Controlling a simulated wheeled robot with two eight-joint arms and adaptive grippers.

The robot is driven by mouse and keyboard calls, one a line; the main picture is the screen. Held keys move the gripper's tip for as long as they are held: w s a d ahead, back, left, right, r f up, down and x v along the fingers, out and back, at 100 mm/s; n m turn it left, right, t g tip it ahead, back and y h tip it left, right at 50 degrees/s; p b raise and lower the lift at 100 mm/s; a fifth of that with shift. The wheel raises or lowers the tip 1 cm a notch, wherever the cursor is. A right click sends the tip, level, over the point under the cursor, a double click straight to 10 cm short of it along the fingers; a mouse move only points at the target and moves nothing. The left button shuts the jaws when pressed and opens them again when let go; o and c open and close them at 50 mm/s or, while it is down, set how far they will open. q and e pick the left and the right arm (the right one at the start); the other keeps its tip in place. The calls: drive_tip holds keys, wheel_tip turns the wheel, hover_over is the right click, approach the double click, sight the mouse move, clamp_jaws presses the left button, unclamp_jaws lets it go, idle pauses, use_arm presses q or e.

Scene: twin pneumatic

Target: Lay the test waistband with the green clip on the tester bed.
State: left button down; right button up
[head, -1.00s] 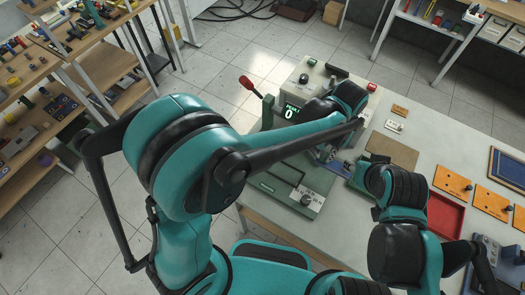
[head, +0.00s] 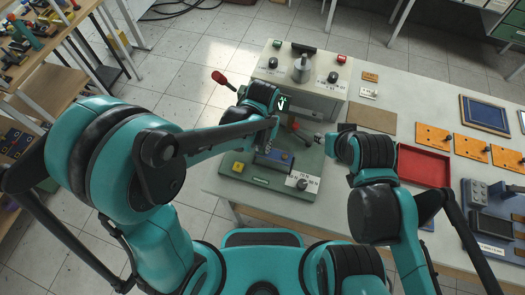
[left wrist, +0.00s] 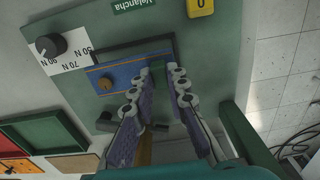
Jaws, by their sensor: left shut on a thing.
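The tester (head: 262,184) has a green bed with a dark-framed recess, which also shows in the left wrist view (left wrist: 95,25). The blue test waistband (left wrist: 125,76), with a round orange-brown knob, is at the recess. It also shows in the head view (head: 275,161). The green clip (left wrist: 158,70) is at its end, between the fingertips. My left gripper (left wrist: 160,82) is shut on it, over the bed. I cannot tell whether the band rests fully flat. My right gripper (head: 322,139) is right of the bed, small and partly hidden by its arm; its jaws are unclear.
A yellow button (head: 238,167) and a black dial (head: 301,184) flank the recess. A red-tipped lever (head: 218,77) stands at the tester's left. A red tray (head: 423,166), a brown mat (head: 371,117) and orange plates (head: 433,138) lie to the right.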

use_arm(q)
wheel_tip(320, 180, down, 4)
drive_tip(key=shift+f+b, duration=0.1)
drive_tip(key=shift+b, duration=0.45)
drive_tip(key=c, duration=1.5)
unclamp_jaws()
